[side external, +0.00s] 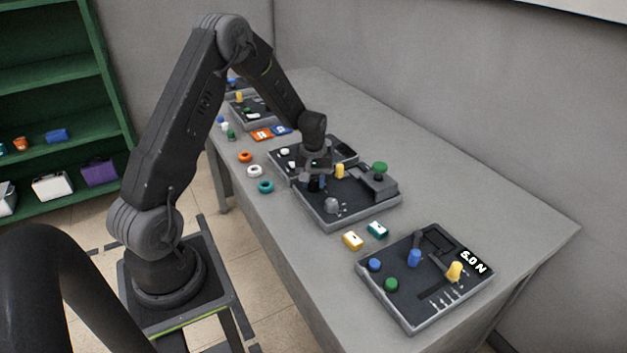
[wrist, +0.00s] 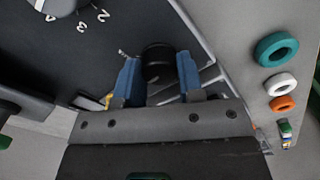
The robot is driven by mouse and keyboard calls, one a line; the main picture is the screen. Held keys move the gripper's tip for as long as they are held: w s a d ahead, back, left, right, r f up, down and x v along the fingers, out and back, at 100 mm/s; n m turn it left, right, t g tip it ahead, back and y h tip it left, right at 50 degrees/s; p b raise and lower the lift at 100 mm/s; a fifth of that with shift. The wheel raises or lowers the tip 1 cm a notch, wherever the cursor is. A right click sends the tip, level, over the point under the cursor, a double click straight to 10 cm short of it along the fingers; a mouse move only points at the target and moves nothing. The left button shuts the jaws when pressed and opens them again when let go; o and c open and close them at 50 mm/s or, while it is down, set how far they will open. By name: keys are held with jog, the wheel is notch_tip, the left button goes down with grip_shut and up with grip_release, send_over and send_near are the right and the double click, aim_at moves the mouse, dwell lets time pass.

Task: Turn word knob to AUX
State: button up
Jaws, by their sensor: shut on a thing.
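A black knob (wrist: 158,62) stands on the dark panel (wrist: 85,50) in the wrist view. My gripper (wrist: 158,80) has its two blue fingers on either side of the knob and is shut on it. In the side view my gripper (side external: 315,182) is low over the left part of the middle panel (side external: 340,212), and the knob is mostly hidden under it. The white marks by the knob are too small to read, so I cannot tell which word it points to.
A grey numbered dial (side external: 332,205), a yellow knob (side external: 340,171) and a green knob (side external: 380,167) share this panel. A teal ring (side external: 266,187), white ring (side external: 254,171) and orange ring (side external: 245,157) lie left of it.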

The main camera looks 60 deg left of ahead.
jog(key=m, duration=0.8)
jog(key=shift+m, duration=0.3)
dwell(0.5)
jog(key=o, duration=0.9)
